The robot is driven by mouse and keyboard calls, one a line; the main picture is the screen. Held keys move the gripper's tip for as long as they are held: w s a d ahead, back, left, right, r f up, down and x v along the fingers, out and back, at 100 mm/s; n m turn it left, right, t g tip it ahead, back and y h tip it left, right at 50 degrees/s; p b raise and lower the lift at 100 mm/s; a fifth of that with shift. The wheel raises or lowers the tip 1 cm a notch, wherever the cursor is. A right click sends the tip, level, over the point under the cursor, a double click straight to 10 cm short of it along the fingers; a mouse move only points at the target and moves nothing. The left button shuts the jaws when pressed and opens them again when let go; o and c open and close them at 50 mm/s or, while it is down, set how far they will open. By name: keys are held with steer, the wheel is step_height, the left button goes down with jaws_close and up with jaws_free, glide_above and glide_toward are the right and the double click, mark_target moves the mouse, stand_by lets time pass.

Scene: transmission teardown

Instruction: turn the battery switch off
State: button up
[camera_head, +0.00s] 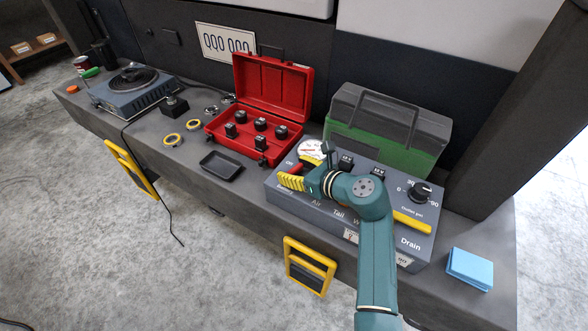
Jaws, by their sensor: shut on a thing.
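The grey control panel box (408,262) stands on the bench, with labels along its front such as Air, Tail and Drain. The battery switch shows as a small red part (296,168) at the panel's left end, beside the gauge. My gripper (286,182), with yellow ribbed fingers, reaches in from the right at that end. It is shut on the battery switch. The fingers and wrist hide most of the switch, so its exact angle cannot be told.
A round white gauge (311,149), black toggles and a black knob (420,192) sit on the panel close to my arm. A yellow handle (412,222) is right of it. A red open case (262,104), black tray (221,166) and green box (400,122) stand nearby. Blue cloths (470,267) lie at right.

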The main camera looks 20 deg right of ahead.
steer(key=o, duration=1.2)
steer(key=v, duration=1.2)
steer(key=shift+a+r, duration=0.1)
